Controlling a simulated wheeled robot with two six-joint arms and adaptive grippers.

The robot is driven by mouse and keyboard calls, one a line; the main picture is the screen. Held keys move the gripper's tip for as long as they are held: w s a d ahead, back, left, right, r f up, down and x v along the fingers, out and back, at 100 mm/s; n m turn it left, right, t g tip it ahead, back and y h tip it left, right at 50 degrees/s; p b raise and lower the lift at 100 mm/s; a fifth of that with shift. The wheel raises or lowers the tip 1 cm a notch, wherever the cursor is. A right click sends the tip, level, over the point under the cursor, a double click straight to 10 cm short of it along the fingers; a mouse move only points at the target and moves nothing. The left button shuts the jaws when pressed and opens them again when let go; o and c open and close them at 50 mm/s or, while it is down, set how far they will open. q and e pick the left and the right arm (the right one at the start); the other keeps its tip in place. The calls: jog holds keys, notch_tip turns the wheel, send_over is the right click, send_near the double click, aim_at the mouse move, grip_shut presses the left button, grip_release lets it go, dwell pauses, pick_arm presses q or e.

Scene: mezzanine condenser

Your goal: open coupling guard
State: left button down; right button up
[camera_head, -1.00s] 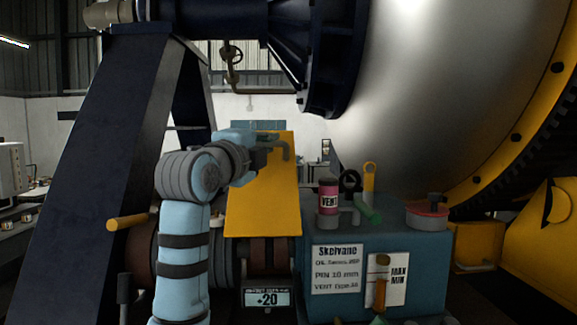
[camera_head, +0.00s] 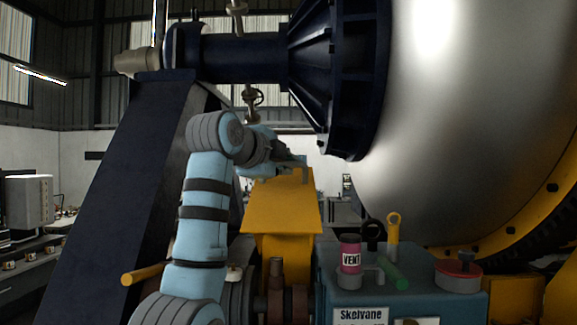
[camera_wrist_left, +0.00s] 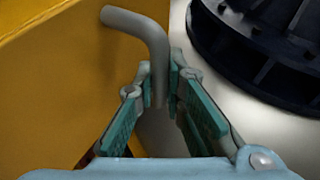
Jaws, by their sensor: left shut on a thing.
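The coupling guard (camera_head: 281,205) is a yellow cover over the shaft coupling, in the middle of the head view. It stands raised and tilted, and it also fills the left of the left wrist view (camera_wrist_left: 50,75). A grey bent handle (camera_wrist_left: 140,22) sticks out from its edge. My left gripper (camera_head: 297,165) is at the guard's upper edge. In the left wrist view the left gripper's fingers (camera_wrist_left: 163,88) are closed around the lower end of the handle. My right gripper is not in view.
A blue housing (camera_head: 330,270) stands right of the guard, with a pink VENT bottle (camera_head: 349,255), a green-handled tool and a red-lidded tin (camera_head: 459,273) on top. A dark blue support (camera_head: 120,190) rises at left. A large metal vessel (camera_head: 450,120) with a dark flange hangs close above right.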

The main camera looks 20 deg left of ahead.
pick_arm(q)
jog(key=c, duration=1.7)
grip_release()
jog(key=shift+o, duration=0.2)
jog(key=s+r, duration=0.2)
jog(key=s, duration=0.9)
jog(key=shift+s+a+r, duration=0.15)
jog(key=shift+s+a, duration=0.25)
jog(key=shift+w, duration=0.15)
